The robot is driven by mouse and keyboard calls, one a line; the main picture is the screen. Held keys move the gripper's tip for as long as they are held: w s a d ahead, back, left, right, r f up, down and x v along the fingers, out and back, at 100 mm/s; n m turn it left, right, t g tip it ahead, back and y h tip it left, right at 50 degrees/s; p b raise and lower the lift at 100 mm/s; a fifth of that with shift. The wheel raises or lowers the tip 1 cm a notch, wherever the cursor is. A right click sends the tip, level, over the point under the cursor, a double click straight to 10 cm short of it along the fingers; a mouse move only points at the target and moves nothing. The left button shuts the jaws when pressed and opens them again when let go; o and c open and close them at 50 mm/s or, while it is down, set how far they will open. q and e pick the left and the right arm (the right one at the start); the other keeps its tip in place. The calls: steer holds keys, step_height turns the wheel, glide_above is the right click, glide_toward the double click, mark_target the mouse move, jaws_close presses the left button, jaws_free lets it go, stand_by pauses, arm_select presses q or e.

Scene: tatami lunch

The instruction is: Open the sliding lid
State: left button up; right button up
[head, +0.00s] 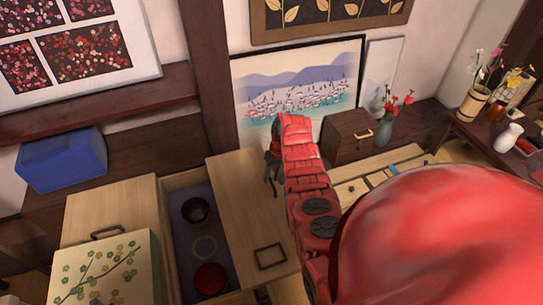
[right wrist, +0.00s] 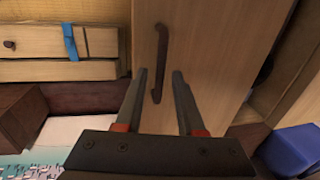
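The low wooden chest has two lid panels with dark handles. The right panel (head: 245,205) has a handle (head: 270,256) near its front edge. The left panel (head: 112,208) is apart from it, and the gap shows a dark interior (head: 203,225). In the right wrist view, a wooden panel (right wrist: 215,50) with a dark handle (right wrist: 160,50) lies beyond my right gripper (right wrist: 160,74). Its fingers are open and empty, with the handle's lower end between them in the picture; contact cannot be told. In the head view my red right arm largely hides this gripper (head: 273,165). My left gripper is not in view.
A black bowl (head: 196,210) and a red bowl (head: 210,278) sit inside the chest. A flowered box (head: 112,272) stands at front left. A blue box (head: 62,160) is behind. A small brown chest (head: 347,135) and a vase (head: 385,131) stand beyond my arm.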

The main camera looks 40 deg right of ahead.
steer(key=shift+o, duration=0.2)
steer(key=s+d+r+p, duration=0.1)
steer(key=d+r+p, duration=0.2)
steer(key=r, duration=1.4)
steer(key=shift+d, duration=0.15)
